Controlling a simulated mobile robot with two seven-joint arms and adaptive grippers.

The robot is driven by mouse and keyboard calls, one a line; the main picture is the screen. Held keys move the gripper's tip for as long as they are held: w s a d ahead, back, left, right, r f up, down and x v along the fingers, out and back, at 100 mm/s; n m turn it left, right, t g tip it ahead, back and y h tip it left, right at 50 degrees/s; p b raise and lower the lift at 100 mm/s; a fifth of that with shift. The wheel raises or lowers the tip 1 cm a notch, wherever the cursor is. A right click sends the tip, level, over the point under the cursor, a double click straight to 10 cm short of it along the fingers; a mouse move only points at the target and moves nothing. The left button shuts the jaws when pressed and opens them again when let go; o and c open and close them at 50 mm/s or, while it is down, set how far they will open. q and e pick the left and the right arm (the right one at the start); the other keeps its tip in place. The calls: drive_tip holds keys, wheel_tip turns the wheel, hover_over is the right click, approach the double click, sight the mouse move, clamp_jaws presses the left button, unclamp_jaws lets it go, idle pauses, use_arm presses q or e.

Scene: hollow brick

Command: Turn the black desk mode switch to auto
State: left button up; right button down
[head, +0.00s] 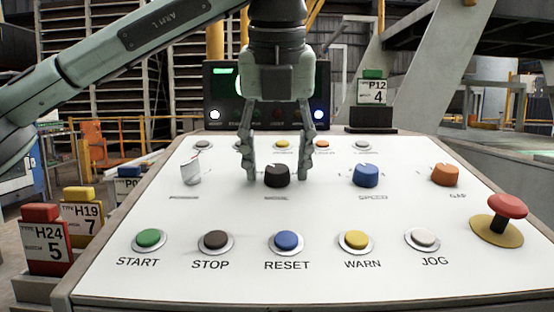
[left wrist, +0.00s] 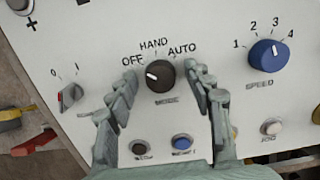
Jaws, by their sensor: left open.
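The black desk mode switch (head: 277,181) is a round knob on the white sloped panel, above the MODE label. In the left wrist view, the black knob (left wrist: 163,84) has OFF, HAND and AUTO printed around it, and its white mark points up-left, toward OFF. My left gripper (head: 277,177) comes down from above, open, with one finger on each side of the knob. The fingers also flank the knob in the left wrist view (left wrist: 162,75), with small gaps visible. My right gripper is not in view.
The blue SPEED knob (head: 367,176) and orange GAP knob (head: 445,175) stand to the right, a small switch (head: 190,174) to the left. A front row holds several buttons, including RESET (head: 287,242). A red mushroom button (head: 507,206) rises at the right edge.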

use_arm(q)
drive_tip(key=shift+c, duration=0.6)
drive_tip(key=c, duration=1)
drive_tip(key=m, duration=0.5)
drive_tip(key=shift+h, duration=0.3)
drive_tip(key=m, duration=0.5)
drive_tip(key=m+g, duration=0.1)
drive_tip(key=m, duration=0.4)
drive_tip(key=shift+m+h, duration=0.3)
drive_tip(key=shift+m, duration=2.4)
